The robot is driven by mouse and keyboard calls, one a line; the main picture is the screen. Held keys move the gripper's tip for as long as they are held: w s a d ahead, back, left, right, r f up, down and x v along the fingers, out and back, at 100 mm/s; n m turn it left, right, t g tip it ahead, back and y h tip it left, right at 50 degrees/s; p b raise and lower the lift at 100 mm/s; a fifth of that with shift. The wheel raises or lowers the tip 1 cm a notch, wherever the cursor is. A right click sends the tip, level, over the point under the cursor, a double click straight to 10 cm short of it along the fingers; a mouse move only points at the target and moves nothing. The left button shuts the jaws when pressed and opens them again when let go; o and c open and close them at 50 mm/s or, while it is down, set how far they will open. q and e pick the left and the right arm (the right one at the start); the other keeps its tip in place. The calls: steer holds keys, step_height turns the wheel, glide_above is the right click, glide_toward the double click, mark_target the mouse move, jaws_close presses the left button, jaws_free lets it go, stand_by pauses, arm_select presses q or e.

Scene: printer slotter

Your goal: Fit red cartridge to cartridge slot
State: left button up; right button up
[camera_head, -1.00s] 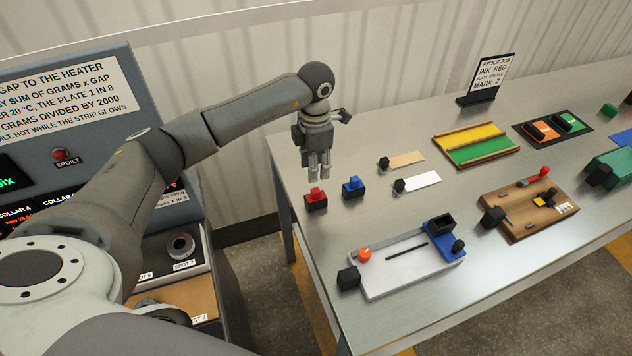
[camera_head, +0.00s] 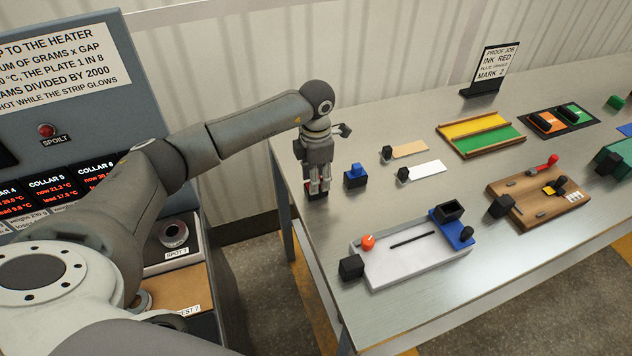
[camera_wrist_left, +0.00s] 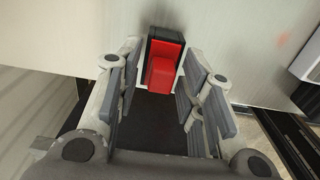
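The red cartridge (camera_wrist_left: 163,70), a black block with a red top, stands on the table near its left end. My left gripper (camera_wrist_left: 163,62) points down over it, open, with a finger on each side of the red part and gaps still showing. In the head view, the left gripper (camera_head: 318,188) hides most of the cartridge. A pale grey device (camera_head: 405,262) on the front of the table carries a blue block with a dark, open-topped box (camera_head: 449,211) that looks like the cartridge slot. My right gripper is not in view.
A blue cartridge (camera_head: 355,176) stands close to the right of the left gripper. Two small cards with black knobs (camera_head: 402,174) lie beyond it. A wooden fixture (camera_head: 538,200) and a yellow-green tray (camera_head: 482,138) are farther right. A sign reading "INK RED" (camera_head: 492,68) stands behind.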

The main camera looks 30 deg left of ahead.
arm_select(q)
steer(key=shift+r, duration=0.1)
steer(key=shift+c, duration=2.3)
jaws_close()
steer(key=shift+r+p, duration=0.3)
steer(key=shift+r, duration=0.1)
steer(key=shift+r+p, duration=1.2)
steer(key=shift+r, duration=0.9)
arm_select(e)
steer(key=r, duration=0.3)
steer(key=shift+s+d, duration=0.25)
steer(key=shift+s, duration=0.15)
